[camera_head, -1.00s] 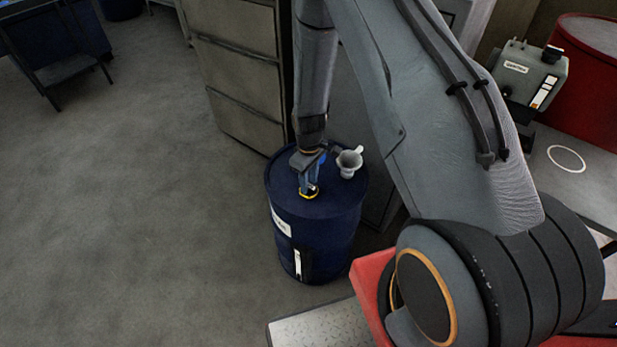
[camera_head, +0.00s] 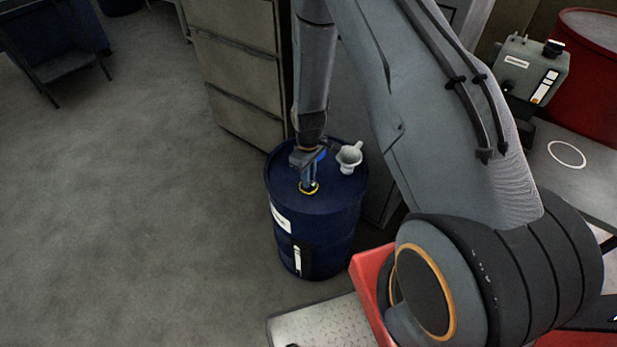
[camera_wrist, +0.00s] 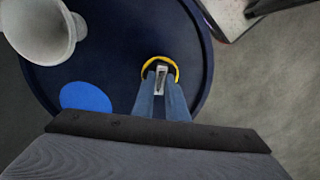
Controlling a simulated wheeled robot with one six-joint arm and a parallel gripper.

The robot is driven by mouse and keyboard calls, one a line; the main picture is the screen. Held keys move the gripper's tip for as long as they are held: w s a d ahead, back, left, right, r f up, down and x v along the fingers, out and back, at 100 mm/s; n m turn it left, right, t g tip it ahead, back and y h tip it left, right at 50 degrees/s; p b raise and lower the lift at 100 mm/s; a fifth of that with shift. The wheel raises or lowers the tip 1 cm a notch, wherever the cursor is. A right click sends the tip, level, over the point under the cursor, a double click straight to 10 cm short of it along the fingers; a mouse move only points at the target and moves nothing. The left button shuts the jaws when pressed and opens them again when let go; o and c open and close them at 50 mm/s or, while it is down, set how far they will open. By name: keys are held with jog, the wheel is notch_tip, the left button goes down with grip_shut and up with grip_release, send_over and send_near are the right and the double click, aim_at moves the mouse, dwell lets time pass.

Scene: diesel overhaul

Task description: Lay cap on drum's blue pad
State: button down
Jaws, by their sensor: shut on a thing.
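The cap (camera_wrist: 161,62), with a yellow rim and dark inside, is between my gripper's (camera_wrist: 161,82) fingertips. My gripper is shut on it and points down over the top of the dark blue drum (camera_head: 322,210). In the head view the cap (camera_head: 309,190) is at drum-top level, toward the near side; I cannot tell whether it touches the drum. The round bright blue pad (camera_wrist: 86,97) lies on the drum top, left of the cap and apart from it in the wrist view. In the head view my gripper mostly hides the pad.
A grey drawer cabinet (camera_head: 235,65) stands behind the drum. A worktable (camera_head: 580,185) and a red drum (camera_head: 595,85) are on the right. Open floor lies left.

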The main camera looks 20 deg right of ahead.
jog(key=shift+r+p, duration=1.3)
jog(key=shift+r, duration=1.15)
